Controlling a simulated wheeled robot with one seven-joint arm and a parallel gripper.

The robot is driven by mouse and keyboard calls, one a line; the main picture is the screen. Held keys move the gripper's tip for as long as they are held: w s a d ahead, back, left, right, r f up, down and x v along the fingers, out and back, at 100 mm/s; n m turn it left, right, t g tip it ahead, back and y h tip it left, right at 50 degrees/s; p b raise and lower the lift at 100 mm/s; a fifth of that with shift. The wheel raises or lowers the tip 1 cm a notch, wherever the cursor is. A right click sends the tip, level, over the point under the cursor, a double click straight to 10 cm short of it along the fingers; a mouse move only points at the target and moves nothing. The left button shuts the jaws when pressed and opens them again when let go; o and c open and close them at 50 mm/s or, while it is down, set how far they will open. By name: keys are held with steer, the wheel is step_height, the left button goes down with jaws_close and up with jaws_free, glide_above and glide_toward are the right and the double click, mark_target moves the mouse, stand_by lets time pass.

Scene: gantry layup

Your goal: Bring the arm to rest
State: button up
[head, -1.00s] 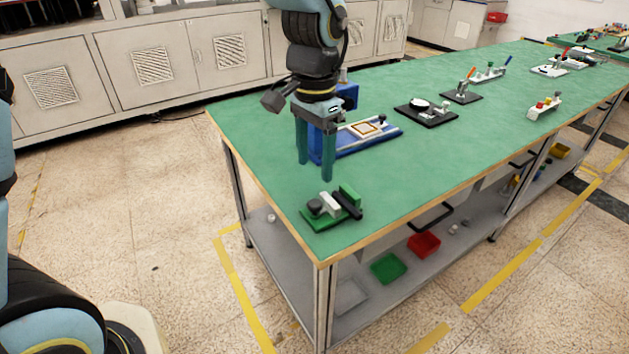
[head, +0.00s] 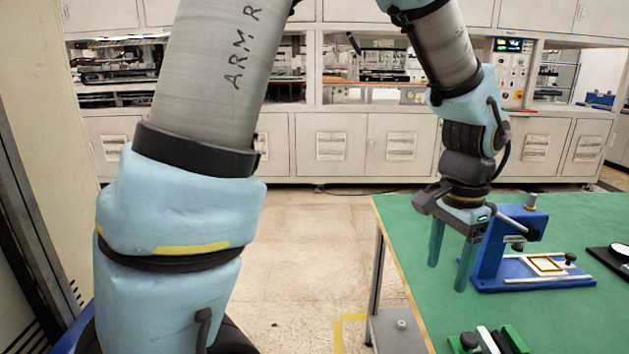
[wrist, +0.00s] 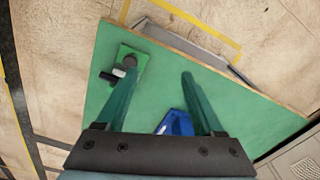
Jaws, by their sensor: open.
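My gripper (head: 447,268) hangs from my arm above the near left part of the green table (head: 400,243), its two teal fingers pointing down. The fingers are apart with nothing between them. In the wrist view my gripper (wrist: 156,98) is also open and empty, with the green table top (wrist: 165,85) below it. In the head view the blue fixture (head: 497,252) stands just right of the fingers; I cannot tell the gap.
A small green fixture with a black handle (head: 508,338) sits at the near table edge; it shows in the wrist view (wrist: 129,60). A black-based fixture (head: 623,252) is at the right. White cabinets (head: 365,150) line the back.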

steer(key=w+a+n, duration=0.3)
steer(key=w+a, duration=0.1)
steer(key=a, duration=0.4)
steer(key=w+a+n, duration=0.4)
steer(key=a, duration=0.4)
steer(key=a+f+n+t, duration=0.1)
steer(key=a+n, duration=0.5)
steer(key=a, duration=0.9)
steer(key=shift+a+f+n, duration=0.3)
steer(key=shift+f, duration=0.25)
steer(key=shift+w, duration=0.1)
